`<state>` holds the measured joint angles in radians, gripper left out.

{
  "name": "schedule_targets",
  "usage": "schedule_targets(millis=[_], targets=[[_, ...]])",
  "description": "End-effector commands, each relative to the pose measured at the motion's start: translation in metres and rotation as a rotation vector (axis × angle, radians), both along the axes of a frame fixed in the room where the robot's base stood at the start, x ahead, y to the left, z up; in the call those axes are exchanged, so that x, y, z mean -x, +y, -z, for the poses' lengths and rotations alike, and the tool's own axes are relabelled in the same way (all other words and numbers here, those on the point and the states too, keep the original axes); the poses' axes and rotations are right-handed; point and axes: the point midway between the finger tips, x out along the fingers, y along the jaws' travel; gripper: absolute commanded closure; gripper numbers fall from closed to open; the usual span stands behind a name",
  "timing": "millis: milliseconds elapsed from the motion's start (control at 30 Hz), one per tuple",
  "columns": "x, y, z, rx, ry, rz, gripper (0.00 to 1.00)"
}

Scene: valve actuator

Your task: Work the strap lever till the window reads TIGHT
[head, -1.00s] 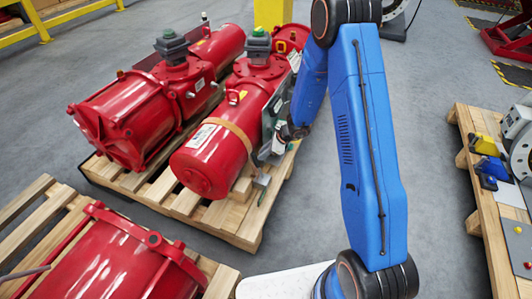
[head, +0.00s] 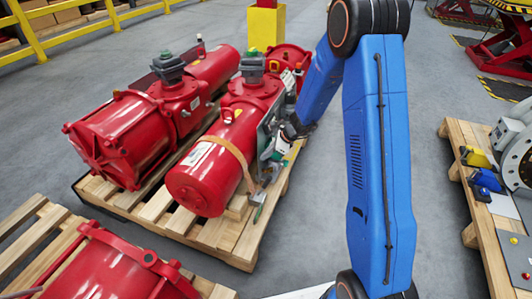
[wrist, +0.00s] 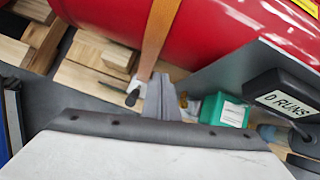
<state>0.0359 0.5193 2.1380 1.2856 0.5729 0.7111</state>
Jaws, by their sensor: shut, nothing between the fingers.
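An orange strap (head: 240,157) runs around the near red actuator cylinder (head: 203,183); it also shows in the wrist view (wrist: 160,35). At its lower end is small grey strap hardware (head: 262,196), by the pallet's right edge. In the wrist view a dark-tipped piece (wrist: 132,98) sits beside the strap's end; I cannot tell whether it is the lever. My gripper (wrist: 163,92) is shut and empty, its narrow fingers right at the strap's lower end; touching or apart is unclear. No TIGHT window can be read.
The actuator lies on a wooden pallet (head: 222,236). A second pallet (head: 488,215) with tools stands right. Grey floor lies between.

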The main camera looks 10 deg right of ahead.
Motion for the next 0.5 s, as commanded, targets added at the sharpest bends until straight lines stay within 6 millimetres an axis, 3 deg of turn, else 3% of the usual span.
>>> schedule_targets(millis=[200,500], targets=[[-0.001,0.000,-0.016,0.001,0.001,0.001,1.00],[-0.001,0.000,-0.017,0.001,0.000,0.000,1.00]])
